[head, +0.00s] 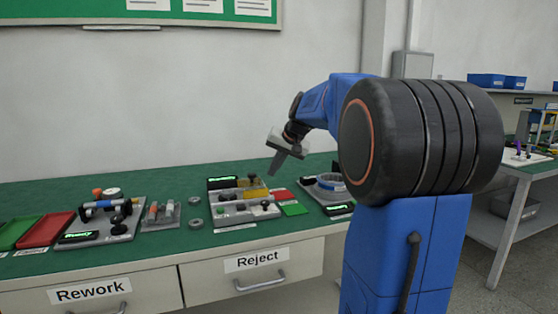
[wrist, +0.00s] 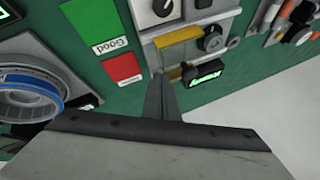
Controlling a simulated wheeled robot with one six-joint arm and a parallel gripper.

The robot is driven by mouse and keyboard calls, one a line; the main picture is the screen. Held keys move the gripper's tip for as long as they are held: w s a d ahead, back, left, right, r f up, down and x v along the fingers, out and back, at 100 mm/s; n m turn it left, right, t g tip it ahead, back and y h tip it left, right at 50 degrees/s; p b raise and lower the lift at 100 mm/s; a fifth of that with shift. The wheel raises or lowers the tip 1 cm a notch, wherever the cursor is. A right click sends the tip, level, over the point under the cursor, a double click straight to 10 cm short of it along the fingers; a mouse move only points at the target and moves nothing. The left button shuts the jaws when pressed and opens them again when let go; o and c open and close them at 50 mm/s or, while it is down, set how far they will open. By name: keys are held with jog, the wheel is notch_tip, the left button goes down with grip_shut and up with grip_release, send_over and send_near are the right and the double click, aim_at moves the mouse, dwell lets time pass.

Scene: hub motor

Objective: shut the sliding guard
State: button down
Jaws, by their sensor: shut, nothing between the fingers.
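The grey fixture (head: 238,208) stands mid-bench, with a yellow part (head: 254,187), knobs and a lit green display (head: 223,182). I cannot tell for certain which part is the sliding guard. My gripper (head: 274,171) is shut and empty above the bench, at the right of the fixture. In the wrist view its fingertips (wrist: 157,78) show over the fixture's edge, and contact cannot be judged.
A green pad (head: 294,209) and a red pad (head: 283,195) lie right of the fixture. A round unit with a blue ring (head: 331,184) stands farther right. Other fixtures and a red tray (head: 46,229) are at left. The wall is behind the bench.

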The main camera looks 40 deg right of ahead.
aim_at(262, 184)
jog(key=shift+w+a+f, duration=0.15)
jog(key=shift+w+a, duration=0.55)
jog(key=shift+a, duration=0.05)
jog(key=shift+w+a+f, duration=0.1)
jog(key=shift+w+a, duration=0.55)
jog(key=shift+a, duration=0.05)
jog(key=shift+a, duration=0.1)
jog(key=w+a, duration=0.2)
jog(key=a, duration=0.7)
jog(key=shift+w, duration=0.3)
jog(key=shift+a, duration=0.1)
